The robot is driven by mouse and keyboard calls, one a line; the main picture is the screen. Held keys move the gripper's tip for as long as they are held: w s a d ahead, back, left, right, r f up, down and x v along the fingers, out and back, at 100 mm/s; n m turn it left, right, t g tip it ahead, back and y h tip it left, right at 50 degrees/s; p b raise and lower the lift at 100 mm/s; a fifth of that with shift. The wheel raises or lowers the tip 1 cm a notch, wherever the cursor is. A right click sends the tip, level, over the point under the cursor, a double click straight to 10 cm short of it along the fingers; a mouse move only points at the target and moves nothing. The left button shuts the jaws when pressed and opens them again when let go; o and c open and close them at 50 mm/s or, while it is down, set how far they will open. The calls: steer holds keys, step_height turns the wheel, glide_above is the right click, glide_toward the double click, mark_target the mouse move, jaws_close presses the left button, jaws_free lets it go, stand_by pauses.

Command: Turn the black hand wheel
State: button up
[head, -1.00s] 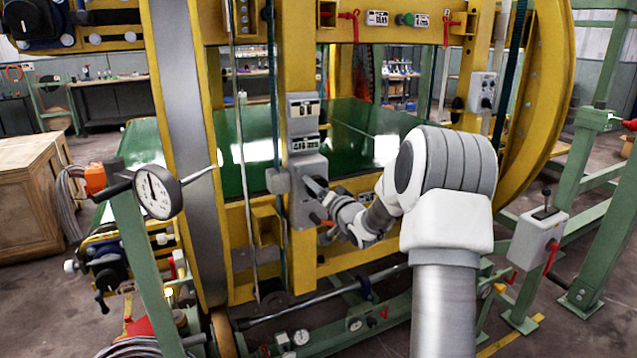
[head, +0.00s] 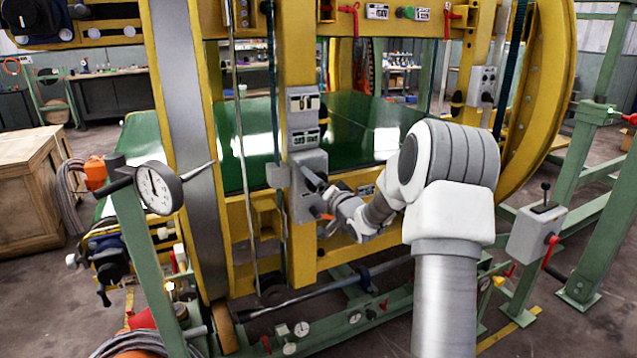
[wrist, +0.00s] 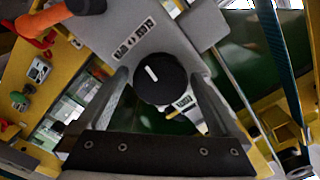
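A round black knob (wrist: 160,78) with a white mark sits on a grey control box in the wrist view. My gripper (wrist: 157,80) is open, one finger on each side of this knob, very close to it; I cannot tell whether they touch. In the head view my gripper (head: 325,203) is at the front of the grey box (head: 307,165) on the yellow post, and the knob is hidden there. A black hand wheel with a handle (head: 110,265) shows at the lower left, well away from my gripper.
An orange-tipped lever (wrist: 37,70) is beside the knob at upper left in the wrist view. A dial gauge (head: 158,188) on a green post, a wooden crate (head: 25,190) and a grey lever box (head: 538,230) stand around the yellow frame (head: 299,240).

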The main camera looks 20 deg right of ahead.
steer(key=s+p, duration=0.1)
steer(key=s, duration=1.6)
steer(key=shift+s+d+p, duration=0.25)
steer(key=shift+d+p, duration=0.05)
steer(key=shift+p, duration=0.05)
